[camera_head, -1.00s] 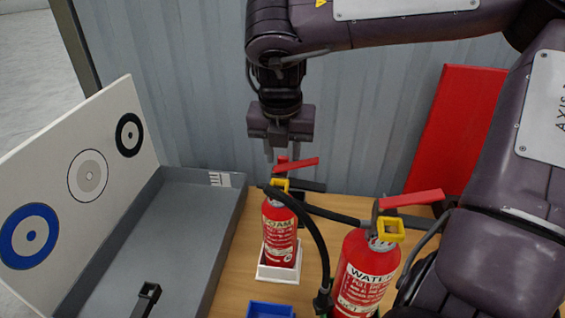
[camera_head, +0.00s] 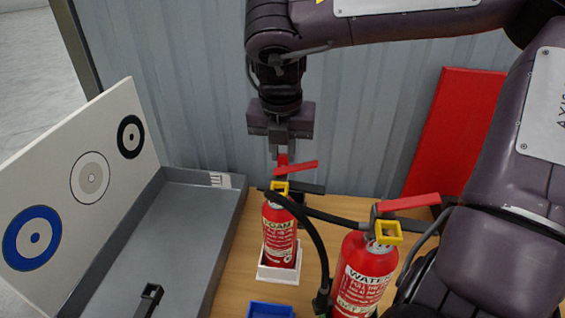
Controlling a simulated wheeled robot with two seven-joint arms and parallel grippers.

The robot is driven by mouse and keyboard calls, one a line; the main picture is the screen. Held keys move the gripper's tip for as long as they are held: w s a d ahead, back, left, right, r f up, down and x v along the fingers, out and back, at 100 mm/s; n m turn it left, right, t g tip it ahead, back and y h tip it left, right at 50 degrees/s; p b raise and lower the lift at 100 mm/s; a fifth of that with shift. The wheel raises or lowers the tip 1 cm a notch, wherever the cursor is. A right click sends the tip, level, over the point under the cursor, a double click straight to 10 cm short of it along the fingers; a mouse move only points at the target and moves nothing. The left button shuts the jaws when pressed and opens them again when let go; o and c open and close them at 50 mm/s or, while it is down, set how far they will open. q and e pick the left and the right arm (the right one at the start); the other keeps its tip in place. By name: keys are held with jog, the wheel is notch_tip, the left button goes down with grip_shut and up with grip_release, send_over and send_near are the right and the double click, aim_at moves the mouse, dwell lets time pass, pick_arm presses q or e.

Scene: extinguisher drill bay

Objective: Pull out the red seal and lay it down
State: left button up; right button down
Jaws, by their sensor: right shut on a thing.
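The red seal (camera_head: 282,159) is a small red tab at the top of the FOAM extinguisher (camera_head: 280,235), just behind its red lever. My right gripper (camera_head: 282,153) reaches down from above and is shut on the seal, with its fingers partly hiding it. The seal is still at the extinguisher's head; I cannot tell whether it has lifted at all. The FOAM extinguisher stands upright in a white square holder (camera_head: 278,275), with a yellow collar (camera_head: 280,188) below the lever. My left gripper is out of view.
A WATER extinguisher (camera_head: 365,280) with a black hose stands in front to the right. A blue tray (camera_head: 270,310) is at the bottom edge. A grey tray (camera_head: 190,235) lies left, with a black fitting (camera_head: 150,297) and a target board (camera_head: 88,178) beside it.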

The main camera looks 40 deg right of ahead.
aim_at(283, 156)
jog(key=shift+w+d+p+v, duration=0.1)
jog(key=shift+d+p+v, duration=0.05)
jog(key=shift+p+v, duration=0.7)
jog(key=shift+w+d+p+v, duration=0.15)
jog(key=shift+p+v, duration=0.45)
jog(key=shift+v, duration=0.3)
jog(key=shift+r, duration=0.1)
jog(key=shift+w+d+p+v, duration=0.1)
jog(key=shift+d+p+v, duration=0.05)
jog(key=shift+p+v, duration=0.6)
jog(key=shift+w+d+p+v, duration=0.1)
jog(key=shift+p+v, duration=0.55)
jog(key=shift+v, duration=0.05)
